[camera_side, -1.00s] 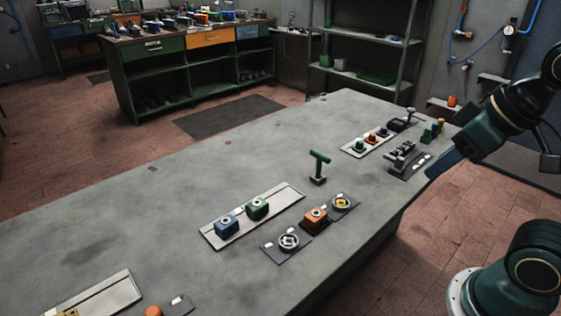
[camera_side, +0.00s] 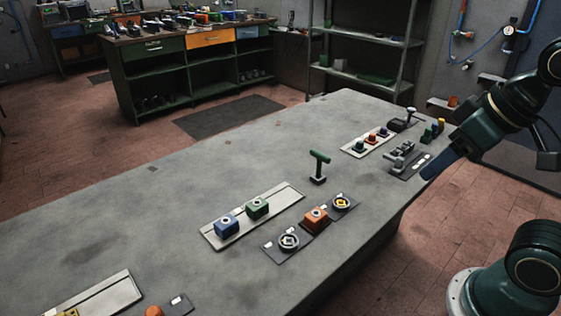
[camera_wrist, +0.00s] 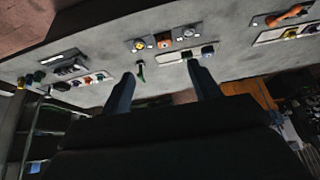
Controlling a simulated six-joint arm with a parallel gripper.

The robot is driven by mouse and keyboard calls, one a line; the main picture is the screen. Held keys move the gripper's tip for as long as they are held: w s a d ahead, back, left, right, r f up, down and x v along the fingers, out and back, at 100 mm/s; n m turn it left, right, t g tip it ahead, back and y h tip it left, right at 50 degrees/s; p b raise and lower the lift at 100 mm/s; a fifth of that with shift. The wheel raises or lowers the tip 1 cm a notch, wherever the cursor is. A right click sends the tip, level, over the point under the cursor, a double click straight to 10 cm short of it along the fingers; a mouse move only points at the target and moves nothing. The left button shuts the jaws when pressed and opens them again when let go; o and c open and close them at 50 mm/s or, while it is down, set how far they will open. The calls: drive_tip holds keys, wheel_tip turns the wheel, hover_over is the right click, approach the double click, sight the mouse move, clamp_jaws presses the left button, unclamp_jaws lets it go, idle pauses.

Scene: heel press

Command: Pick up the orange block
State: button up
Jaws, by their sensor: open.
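The orange block (camera_side: 316,214) sits on a dark plate on the grey bench, between two round fixtures. It also shows in the wrist view (camera_wrist: 163,41), near the top and beyond my fingertips. My gripper (camera_side: 430,172) is at the right in the side view, above the bench's right edge and well apart from the block. In the wrist view my gripper (camera_wrist: 162,77) has two blue fingers spread apart with nothing between them. Its fingertips overlap the bench in that view.
A pale tray (camera_side: 285,196) behind the block holds a blue block (camera_side: 227,224) and a green block (camera_side: 257,207). A grey ring fixture (camera_side: 289,241) and a yellow one (camera_side: 342,202) flank it. A green T-handle (camera_side: 319,165) stands behind. The bench's left side is mostly clear.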

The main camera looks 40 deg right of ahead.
drive_tip(key=w+f+m+g+y, duration=0.25)
drive_tip(key=w+m, duration=0.55)
drive_tip(key=w, duration=0.6)
drive_tip(key=w+d+f+m+g+y, duration=0.1)
drive_tip(key=w+d+f+m, duration=0.2)
drive_tip(key=w+f+m, duration=0.2)
drive_tip(key=w+d+f+m+g+y, duration=0.1)
drive_tip(key=w+d+f+m+g, duration=0.1)
drive_tip(key=w+f, duration=0.4)
wheel_tip(320, 180, down, 3)
drive_tip(key=d+m, duration=0.1)
drive_tip(key=m, duration=0.1)
drive_tip(key=shift+w+m, duration=0.2)
drive_tip(key=shift+m, duration=0.2)
drive_tip(key=shift+a, duration=0.1)
approach(315, 219)
drive_tip(key=shift+w+f, duration=0.35)
drive_tip(key=shift+f, duration=0.4)
drive_tip(key=shift+w+f, duration=0.35)
drive_tip(key=shift+f, duration=0.4)
drive_tip(key=shift+f, duration=0.1)
